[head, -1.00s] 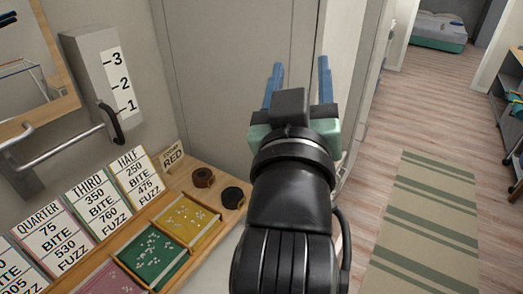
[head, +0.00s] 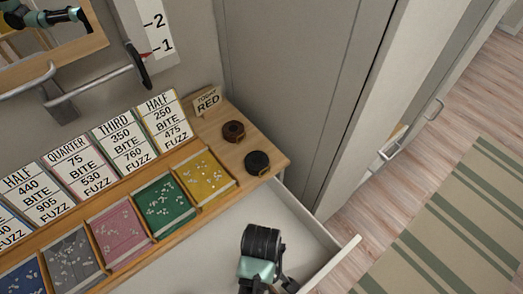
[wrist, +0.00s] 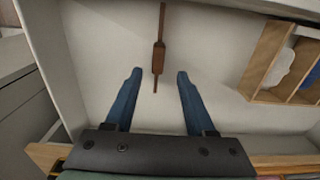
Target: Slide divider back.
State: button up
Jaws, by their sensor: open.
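The divider (wrist: 159,56) appears to be the thin brown strip with a thicker block at its middle, seen from above in the wrist view. It stands in a white drawer (wrist: 95,40), its near end reaching between my fingertips. My gripper (wrist: 159,74) is open, with one blue finger on each side of the strip and a gap on both sides. In the head view my wrist (head: 260,250) is over the pulled-out drawer (head: 318,243); the fingers and the divider are hidden there.
A wooden compartment tray (wrist: 267,60) with white items is in the drawer at the right of the wrist view. Above the drawer, a wooden counter (head: 268,142) holds coloured trays, price cards and two dark round pieces. A tall grey cabinet (head: 290,90) stands behind.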

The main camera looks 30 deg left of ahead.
notch_tip(320, 180, down, 8)
jog(key=shift+w+r, duration=0.15)
jog(key=shift+r, duration=0.05)
grip_shut()
dwell(0.4)
dwell(1.1)
